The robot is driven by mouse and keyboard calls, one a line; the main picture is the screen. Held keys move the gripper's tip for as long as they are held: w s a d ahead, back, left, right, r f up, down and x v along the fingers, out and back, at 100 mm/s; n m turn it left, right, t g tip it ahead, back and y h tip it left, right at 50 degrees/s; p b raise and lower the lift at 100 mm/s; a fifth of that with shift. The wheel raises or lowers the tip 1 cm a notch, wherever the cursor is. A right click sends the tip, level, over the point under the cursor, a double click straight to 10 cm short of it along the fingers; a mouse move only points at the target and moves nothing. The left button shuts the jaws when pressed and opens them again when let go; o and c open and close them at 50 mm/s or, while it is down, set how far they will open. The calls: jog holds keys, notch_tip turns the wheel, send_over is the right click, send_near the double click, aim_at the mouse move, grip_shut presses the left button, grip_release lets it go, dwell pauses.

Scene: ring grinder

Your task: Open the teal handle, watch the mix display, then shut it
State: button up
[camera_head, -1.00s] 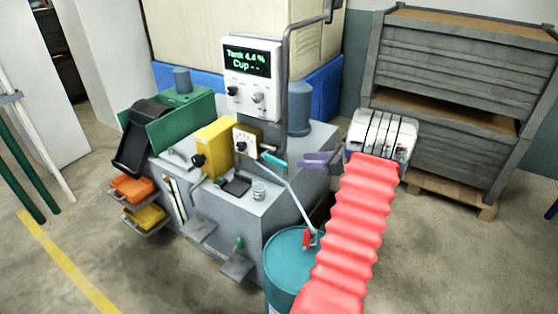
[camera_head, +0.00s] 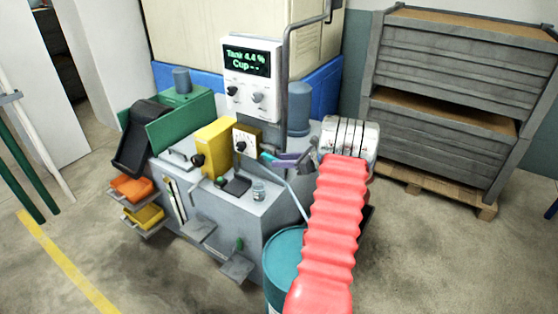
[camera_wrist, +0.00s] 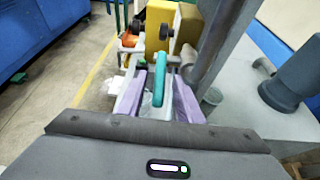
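The teal handle (camera_head: 267,157) sticks out from the machine beside the white dial in the head view. In the wrist view the teal handle (camera_wrist: 159,72) lies between the two purple fingers of my gripper (camera_wrist: 160,80), with gaps at both sides. My gripper (camera_head: 290,160) is open around it and appears not to be clamping. The mix display (camera_head: 247,60) reads "Tank 4.4 %" and "Cup - -". My red-sleeved arm hides part of the machine's right side.
A small glass cup (camera_head: 259,191) stands on the machine top. A teal drum (camera_head: 283,262) stands in front, partly behind my arm. A grey pipe (camera_head: 286,75) rises near the handle. Stacked grey crates (camera_head: 440,170) stand at the right. The floor at front left is clear.

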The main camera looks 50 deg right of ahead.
jog(key=shift+x, duration=1.2)
jog(key=shift+c, duration=0.4)
grip_shut()
